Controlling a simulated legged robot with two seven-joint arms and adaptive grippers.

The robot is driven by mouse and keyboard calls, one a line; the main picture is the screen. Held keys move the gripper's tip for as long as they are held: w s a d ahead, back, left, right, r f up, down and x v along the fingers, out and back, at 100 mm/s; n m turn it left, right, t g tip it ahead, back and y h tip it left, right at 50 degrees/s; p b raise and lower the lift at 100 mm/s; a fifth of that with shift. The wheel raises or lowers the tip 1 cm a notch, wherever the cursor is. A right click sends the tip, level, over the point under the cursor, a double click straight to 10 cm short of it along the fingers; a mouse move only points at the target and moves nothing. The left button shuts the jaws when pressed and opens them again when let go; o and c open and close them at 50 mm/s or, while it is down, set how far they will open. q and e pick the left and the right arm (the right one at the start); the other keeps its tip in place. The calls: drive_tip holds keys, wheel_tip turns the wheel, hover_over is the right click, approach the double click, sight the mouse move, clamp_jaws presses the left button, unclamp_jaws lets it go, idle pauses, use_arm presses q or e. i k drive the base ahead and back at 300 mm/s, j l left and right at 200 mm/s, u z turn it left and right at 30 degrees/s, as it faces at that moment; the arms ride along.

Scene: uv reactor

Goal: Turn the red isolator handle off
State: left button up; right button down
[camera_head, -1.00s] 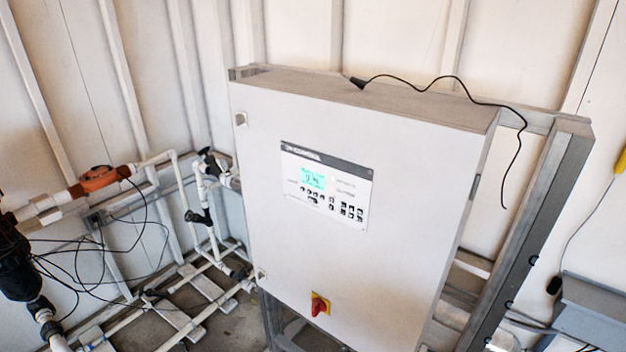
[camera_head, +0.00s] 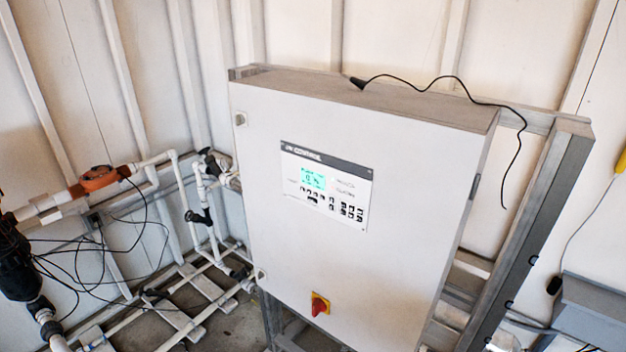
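The red isolator handle (camera_head: 318,306) sits on a yellow plate (camera_head: 325,298) low on the front of the white control cabinet (camera_head: 400,265). The handle looks slightly tilted, with its lower end to the left. The cabinet door is shut, and a control panel (camera_head: 326,186) with a lit cyan screen (camera_head: 312,178) is on its upper front. Neither of my grippers is in view.
White pipes (camera_head: 185,205), an orange fitting (camera_head: 100,178) and loose black cables stand left of the cabinet. A metal frame (camera_head: 535,220) is behind its right side, with a grey box (camera_head: 598,308) at far right. The space before the cabinet front looks clear.

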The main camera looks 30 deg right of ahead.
sight(318, 305)
drive_tip(key=k+j+z, duration=0.1)
drive_tip(key=z, duration=0.7)
